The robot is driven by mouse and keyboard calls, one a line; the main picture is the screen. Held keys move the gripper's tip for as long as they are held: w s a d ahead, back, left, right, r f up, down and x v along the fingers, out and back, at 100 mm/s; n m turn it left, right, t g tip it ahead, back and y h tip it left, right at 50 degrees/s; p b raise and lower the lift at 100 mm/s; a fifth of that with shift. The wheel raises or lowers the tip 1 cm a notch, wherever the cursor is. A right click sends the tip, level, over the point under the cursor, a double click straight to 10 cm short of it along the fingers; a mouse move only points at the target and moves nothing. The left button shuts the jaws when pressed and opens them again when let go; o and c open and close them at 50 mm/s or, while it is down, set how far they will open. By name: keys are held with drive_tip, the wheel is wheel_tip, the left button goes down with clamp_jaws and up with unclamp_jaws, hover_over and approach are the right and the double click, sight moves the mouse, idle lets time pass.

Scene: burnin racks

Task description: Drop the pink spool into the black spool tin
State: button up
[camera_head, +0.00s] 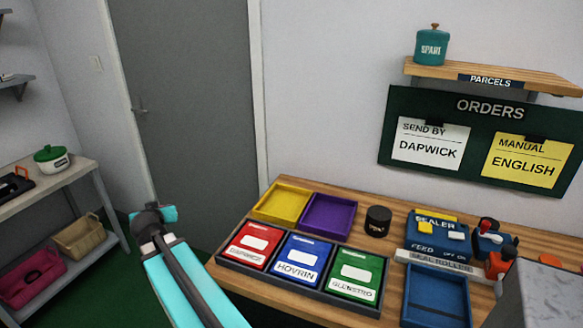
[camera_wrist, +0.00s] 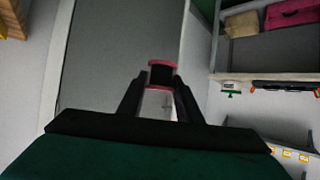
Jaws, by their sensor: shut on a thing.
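The black spool tin (camera_head: 378,221) stands upright on the wooden table, behind the green folder and left of the sealer. My gripper (camera_wrist: 160,92) is shut on the pink spool (camera_wrist: 163,64), which shows pink rims and a dark middle between the fingertips. In the head view my gripper (camera_head: 152,217) is raised in front of the grey door, well to the left of the tin and apart from it. The spool cannot be made out in the head view. The inside of the tin is hidden.
A yellow tray (camera_head: 282,204) and a purple tray (camera_head: 328,216) lie left of the tin. Red, blue and green folders sit in a dark rack (camera_head: 300,291) in front. The sealer (camera_head: 437,232) and a blue tray (camera_head: 437,296) are on the right. A shelf (camera_head: 75,172) stands at far left.

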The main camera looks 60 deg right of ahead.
drive_tip(key=s+d+r+m+g+h+p, duration=0.2)
drive_tip(key=s+d+m+g+h+p, duration=0.65)
drive_tip(key=s+d, duration=1.9)
drive_tip(key=s+d+r+m+g+y+p, duration=0.1)
drive_tip(key=s+d+m+g+y, duration=0.3)
drive_tip(key=s, duration=0.8)
drive_tip(key=s+d+r+m+g+y+p, duration=0.1)
drive_tip(key=s+d+r+m+g+y, duration=0.3)
drive_tip(key=s, duration=0.8)
drive_tip(key=s+d+r+m+g+y+p, duration=0.1)
drive_tip(key=s+d+r+m+g+y, duration=0.2)
drive_tip(key=s+m, duration=0.4)
drive_tip(key=s+d+g+y, duration=0.1)
drive_tip(key=s+y, duration=0.1)
drive_tip(key=s, duration=0.3)
drive_tip(key=shift+s+f+m, duration=0.1)
drive_tip(key=shift+f+m, duration=0.1)
drive_tip(key=shift+m, duration=0.05)
drive_tip(key=shift+f+p, duration=0.45)
drive_tip(key=shift+f, duration=2.4)
